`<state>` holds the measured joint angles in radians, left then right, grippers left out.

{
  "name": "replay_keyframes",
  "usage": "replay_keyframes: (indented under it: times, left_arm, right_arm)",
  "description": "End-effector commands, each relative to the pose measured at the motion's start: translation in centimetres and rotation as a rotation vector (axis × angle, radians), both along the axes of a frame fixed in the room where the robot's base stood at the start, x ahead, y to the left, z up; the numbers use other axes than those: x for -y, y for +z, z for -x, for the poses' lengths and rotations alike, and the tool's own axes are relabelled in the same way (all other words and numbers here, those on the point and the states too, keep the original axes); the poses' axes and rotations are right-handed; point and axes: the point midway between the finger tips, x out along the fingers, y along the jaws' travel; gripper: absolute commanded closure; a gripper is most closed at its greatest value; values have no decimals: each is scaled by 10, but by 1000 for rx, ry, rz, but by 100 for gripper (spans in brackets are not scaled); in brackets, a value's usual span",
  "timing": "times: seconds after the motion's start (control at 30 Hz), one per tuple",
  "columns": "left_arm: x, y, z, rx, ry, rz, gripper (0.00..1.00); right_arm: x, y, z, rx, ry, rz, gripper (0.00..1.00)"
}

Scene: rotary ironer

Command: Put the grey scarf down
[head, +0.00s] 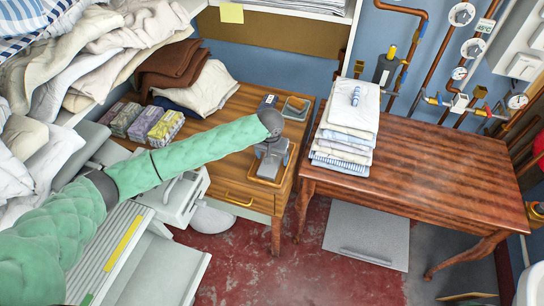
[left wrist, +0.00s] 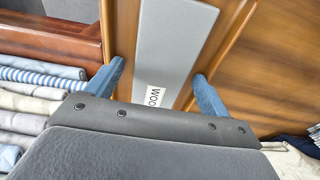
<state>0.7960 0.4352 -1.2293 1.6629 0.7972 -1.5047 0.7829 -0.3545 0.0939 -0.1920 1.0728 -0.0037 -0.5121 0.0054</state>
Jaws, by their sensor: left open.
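My left gripper (head: 272,165) points down over the wooden side table, close above a small wood-edged tray (head: 268,182). In the left wrist view its two blue fingers (left wrist: 158,75) are spread apart. Between and beyond them lies a flat grey strip (left wrist: 178,35) with a white label (left wrist: 160,90) reading "WOO", the rest cut off. I cannot tell whether this strip is the grey scarf or part of the tray. The gripper hides most of the tray in the head view. No other piece is clearly the grey scarf. My right gripper is not in view.
A folded linen stack (head: 345,140) stands on the red-brown table (head: 430,170) to the right, with bare wood beside it. Another small tray (head: 296,108) sits behind the gripper. Patterned bundles (head: 145,122) and brown and cream cloths lie to the left.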

Motion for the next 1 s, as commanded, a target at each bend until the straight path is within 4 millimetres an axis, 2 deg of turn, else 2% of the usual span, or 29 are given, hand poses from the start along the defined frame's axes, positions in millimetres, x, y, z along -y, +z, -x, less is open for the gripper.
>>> replay_keyframes:
  times: [0.17,0.27,0.33,0.7,0.83,1.0]
  left_arm:
    - [0,3,0,0,0,0,19]
    - [0,12,1,0,0,2,19]
    - [-1,22,2,1,0,1,19]
    - [-3,91,11,2,-1,1,19]
    - [-4,109,12,1,0,0,19]
    - [-4,119,13,0,0,1,19]
  right_arm:
    - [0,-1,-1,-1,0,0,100]
    - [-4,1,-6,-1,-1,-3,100]
    - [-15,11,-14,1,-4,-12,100]
    - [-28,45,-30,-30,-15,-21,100]
    - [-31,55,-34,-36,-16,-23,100]
    - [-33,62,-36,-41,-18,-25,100]
